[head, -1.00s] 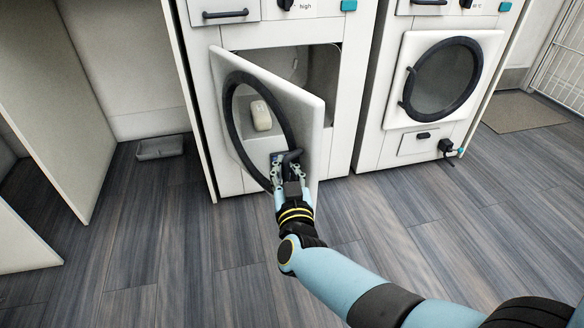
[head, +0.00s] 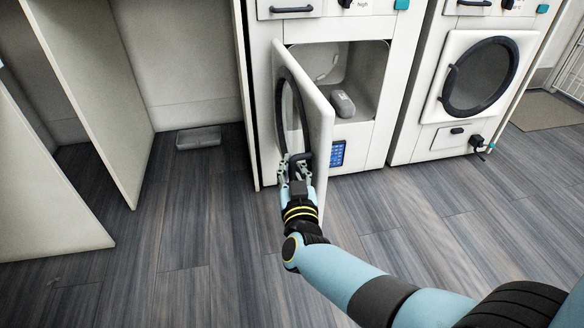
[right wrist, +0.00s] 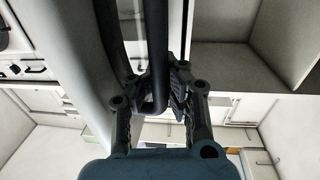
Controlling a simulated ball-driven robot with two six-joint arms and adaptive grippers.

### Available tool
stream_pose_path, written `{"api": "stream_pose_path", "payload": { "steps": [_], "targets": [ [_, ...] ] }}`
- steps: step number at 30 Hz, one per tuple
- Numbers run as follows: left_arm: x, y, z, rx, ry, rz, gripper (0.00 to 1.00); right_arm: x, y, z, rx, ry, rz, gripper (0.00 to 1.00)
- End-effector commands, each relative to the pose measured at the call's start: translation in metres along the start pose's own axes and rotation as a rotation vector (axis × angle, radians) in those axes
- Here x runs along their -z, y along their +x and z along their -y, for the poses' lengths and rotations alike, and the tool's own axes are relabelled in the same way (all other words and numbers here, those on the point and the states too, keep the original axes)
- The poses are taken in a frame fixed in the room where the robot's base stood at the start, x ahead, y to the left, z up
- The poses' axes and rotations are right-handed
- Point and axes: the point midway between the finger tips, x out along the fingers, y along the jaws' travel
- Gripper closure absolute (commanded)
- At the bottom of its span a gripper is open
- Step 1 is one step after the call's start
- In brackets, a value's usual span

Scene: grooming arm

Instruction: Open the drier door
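The drier door (head: 318,100) is white with a dark round ring. It stands swung out to the left from the left machine, and the opening shows the drum space (head: 372,70). My right gripper (head: 298,160) is at the lower outer part of the door, on its dark handle. In the right wrist view the handle (right wrist: 155,50) is a dark bar between the two fingers (right wrist: 155,90), which close around it. The door panel (right wrist: 75,60) shows to the left there. My left gripper is not in view.
A pale rounded object (head: 343,103) lies inside the drier opening. A blue panel (head: 337,153) sits on the front below it. A second machine (head: 478,75) with a shut round door stands to the right. A grey tray (head: 198,138) lies on the floor at left; the floor between is clear.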

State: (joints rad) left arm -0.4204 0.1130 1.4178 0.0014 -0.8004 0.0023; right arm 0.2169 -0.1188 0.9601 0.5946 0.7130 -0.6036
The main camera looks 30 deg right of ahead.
Motion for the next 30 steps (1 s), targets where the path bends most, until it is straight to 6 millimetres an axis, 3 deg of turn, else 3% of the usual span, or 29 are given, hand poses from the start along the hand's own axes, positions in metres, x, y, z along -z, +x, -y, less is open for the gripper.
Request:
{"api": "stream_pose_path", "payload": {
  "steps": [1,5,14,24,30],
  "targets": [
    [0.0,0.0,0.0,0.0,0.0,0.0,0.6,-0.007,-0.009,0.001,0.0,0.001,0.015,1.0],
    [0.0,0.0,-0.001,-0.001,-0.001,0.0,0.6,-0.007,-0.009,0.001,0.0,0.001,0.015,1.0],
    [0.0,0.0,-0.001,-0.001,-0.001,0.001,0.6,-0.006,-0.006,0.0,0.0,0.001,0.012,0.62],
    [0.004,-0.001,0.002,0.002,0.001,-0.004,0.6,-0.001,-0.005,0.0,-0.001,0.001,0.008,0.62],
    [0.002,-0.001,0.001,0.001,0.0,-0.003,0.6,0.021,-0.005,0.0,-0.001,0.004,0.006,0.62]
  ]
}}
